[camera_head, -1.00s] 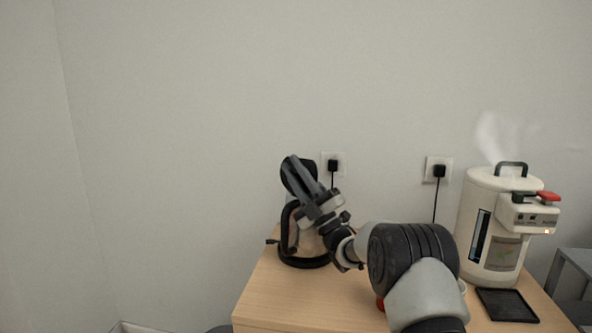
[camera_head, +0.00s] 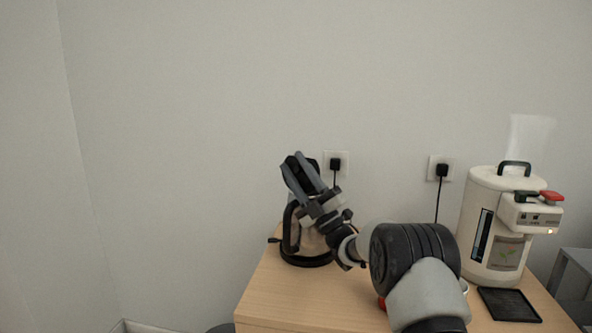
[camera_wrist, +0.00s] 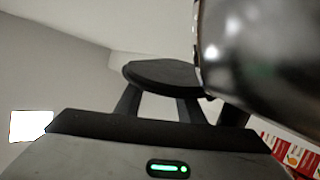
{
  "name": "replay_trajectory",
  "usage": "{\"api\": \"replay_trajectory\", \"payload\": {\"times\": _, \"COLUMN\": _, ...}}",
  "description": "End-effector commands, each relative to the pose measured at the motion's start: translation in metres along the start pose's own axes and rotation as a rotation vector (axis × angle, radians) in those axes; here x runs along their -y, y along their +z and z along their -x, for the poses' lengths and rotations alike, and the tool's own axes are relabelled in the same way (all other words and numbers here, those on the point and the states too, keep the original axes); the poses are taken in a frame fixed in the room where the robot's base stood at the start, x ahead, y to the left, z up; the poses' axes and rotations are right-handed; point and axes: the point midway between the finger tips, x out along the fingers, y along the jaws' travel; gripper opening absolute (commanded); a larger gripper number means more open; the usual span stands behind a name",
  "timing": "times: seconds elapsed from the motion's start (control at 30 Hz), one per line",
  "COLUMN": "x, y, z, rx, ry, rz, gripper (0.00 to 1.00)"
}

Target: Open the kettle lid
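The kettle (camera_head: 309,243) stands on the wooden counter at the left, with a dark base and a black handle. Its shiny body (camera_wrist: 262,62) fills the upper right of the wrist view. A black rounded plate, apparently the raised lid (camera_wrist: 165,74), is beyond my fingers in the wrist view. In the head view, dark parts of it show behind and between the fingers. My gripper (camera_head: 291,161) is above the kettle, its fingers apart and pointing up and left. The fingers also show in the wrist view (camera_wrist: 160,97). Whether they touch the lid is unclear.
A white water dispenser (camera_head: 485,225) with a black top handle stands at the right, vapour above it. A black drip tray (camera_head: 509,305) lies before it. Two plugged wall sockets (camera_head: 441,170) are behind. The counter's front left (camera_head: 275,300) is clear.

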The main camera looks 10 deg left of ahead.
Motion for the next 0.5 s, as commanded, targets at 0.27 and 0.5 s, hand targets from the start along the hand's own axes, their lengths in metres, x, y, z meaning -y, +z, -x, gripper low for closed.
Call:
{"api": "replay_trajectory", "payload": {"times": 0.27, "x": -0.032, "y": -0.008, "z": -0.035, "rx": -0.004, "ry": 0.003, "rz": 0.002, "gripper": 0.35}}
{"api": "replay_trajectory", "payload": {"times": 0.5, "x": -0.058, "y": -0.014, "z": -0.063, "rx": -0.003, "ry": 0.002, "rz": 0.001, "gripper": 0.35}}
